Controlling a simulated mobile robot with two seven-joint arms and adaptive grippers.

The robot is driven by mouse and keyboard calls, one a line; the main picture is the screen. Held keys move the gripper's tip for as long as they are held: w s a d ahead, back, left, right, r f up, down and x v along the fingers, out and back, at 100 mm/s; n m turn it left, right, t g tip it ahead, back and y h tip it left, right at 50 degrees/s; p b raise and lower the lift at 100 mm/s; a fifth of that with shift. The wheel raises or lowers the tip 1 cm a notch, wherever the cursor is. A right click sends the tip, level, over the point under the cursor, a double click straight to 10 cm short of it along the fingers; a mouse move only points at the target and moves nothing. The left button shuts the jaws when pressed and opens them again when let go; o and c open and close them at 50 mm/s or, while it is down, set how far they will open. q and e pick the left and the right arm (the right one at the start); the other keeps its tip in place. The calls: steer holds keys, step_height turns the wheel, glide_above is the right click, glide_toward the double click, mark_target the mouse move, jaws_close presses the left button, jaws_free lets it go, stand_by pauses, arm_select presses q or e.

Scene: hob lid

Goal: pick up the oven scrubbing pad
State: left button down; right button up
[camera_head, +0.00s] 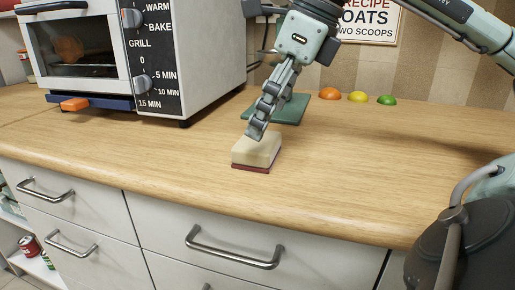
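The oven scrubbing pad (257,151), a cream block with a dark red underside, lies on the wooden worktop near its front edge. My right arm comes in from the upper right. Its gripper (256,131) points down with the fingertips at the pad's top back edge. The fingers are seen nearly edge-on and overlap, so I cannot tell their opening or whether they touch the pad. The pad is resting on the worktop. My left gripper is not in view.
A toaster oven (140,55) stands at the back left. A dark green flat item (291,109) lies behind the gripper. Orange, yellow (358,97) and green domes sit along the wall. A dark rounded object with a handle (440,250) fills the lower right. The worktop right of the pad is clear.

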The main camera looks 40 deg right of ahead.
steer(key=x, duration=0.4)
steer(key=shift+d+b, duration=0.25)
steer(key=shift+b, duration=0.05)
steer(key=shift+w+f, duration=0.25)
steer(key=shift+f, duration=0.2)
steer(key=c, duration=1)
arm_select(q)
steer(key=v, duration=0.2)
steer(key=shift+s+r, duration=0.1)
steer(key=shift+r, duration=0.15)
arm_select(e)
steer(key=shift+o, duration=0.2)
steer(key=shift+r, duration=0.1)
